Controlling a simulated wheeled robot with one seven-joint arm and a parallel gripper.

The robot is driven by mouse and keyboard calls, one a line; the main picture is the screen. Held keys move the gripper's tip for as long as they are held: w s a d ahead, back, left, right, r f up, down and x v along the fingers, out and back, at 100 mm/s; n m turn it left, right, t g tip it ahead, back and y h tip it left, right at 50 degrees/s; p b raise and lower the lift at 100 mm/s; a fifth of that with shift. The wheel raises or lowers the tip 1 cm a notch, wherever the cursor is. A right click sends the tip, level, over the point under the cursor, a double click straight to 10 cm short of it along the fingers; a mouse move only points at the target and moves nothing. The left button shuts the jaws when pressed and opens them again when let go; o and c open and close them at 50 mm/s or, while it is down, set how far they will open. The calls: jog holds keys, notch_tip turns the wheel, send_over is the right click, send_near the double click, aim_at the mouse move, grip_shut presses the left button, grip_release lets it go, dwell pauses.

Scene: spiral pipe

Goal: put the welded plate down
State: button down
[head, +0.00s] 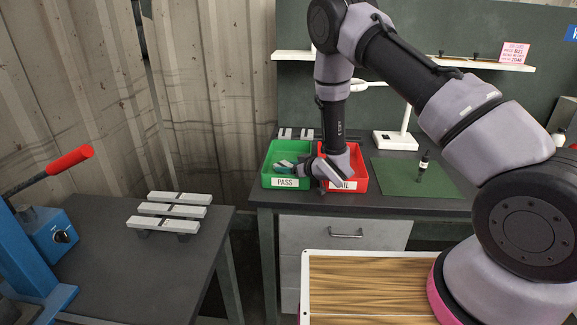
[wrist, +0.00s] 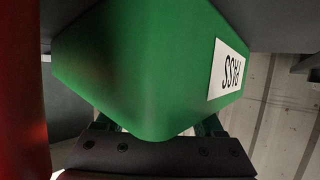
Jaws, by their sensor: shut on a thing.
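My gripper (head: 293,165) reaches from the right into the green PASS bin (head: 268,176), low between its walls. In the wrist view the bin's outer wall (wrist: 130,60), with its label upside down, covers most of my fingers. My gripper is shut on the welded plate. The plate is largely hidden; a small light grey piece shows at the fingertips in the head view, too small to tell apart clearly. I cannot tell whether it touches the bin floor.
The red FAIL bin (head: 358,178) stands right beside the green one, under my wrist. A green mat (head: 400,182) and a white lamp (head: 396,140) are to the right. Several grey plates lie in a row (head: 170,210) on the left table beside a blue press (head: 52,240).

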jog(key=shift+f, duration=0.15)
grip_release()
jog(key=shift+f, duration=0.1)
jog(key=shift+s, duration=0.15)
